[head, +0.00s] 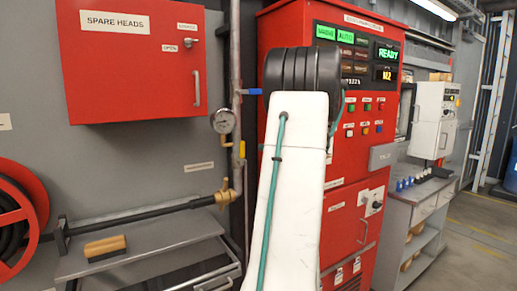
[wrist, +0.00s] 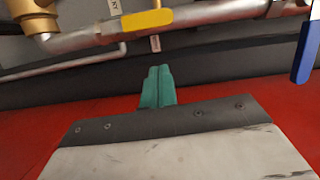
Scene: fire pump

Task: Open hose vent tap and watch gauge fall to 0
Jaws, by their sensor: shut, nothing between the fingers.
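A vertical pipe (head: 236,60) on the grey wall carries a round white gauge (head: 223,121); its needle is too small to read. A yellow lever (head: 242,149) sits below the gauge and a blue lever (head: 249,92) above it. A brass valve (head: 226,195) is at the bottom, joined to a black hose. I cannot tell which lever is the vent tap. In the wrist view, my gripper (wrist: 157,70) is shut and empty, its teal fingers apart from the yellow lever (wrist: 147,22). The blue lever (wrist: 303,45) is at the right. The head view hides my gripper behind my arm.
A red SPARE HEADS cabinet (head: 135,60) hangs at upper left. A red hose reel (head: 20,215) is at lower left. A brush (head: 104,247) lies on a grey bench (head: 150,250) below the hose. A red control panel (head: 340,195) reading READY stands behind my arm.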

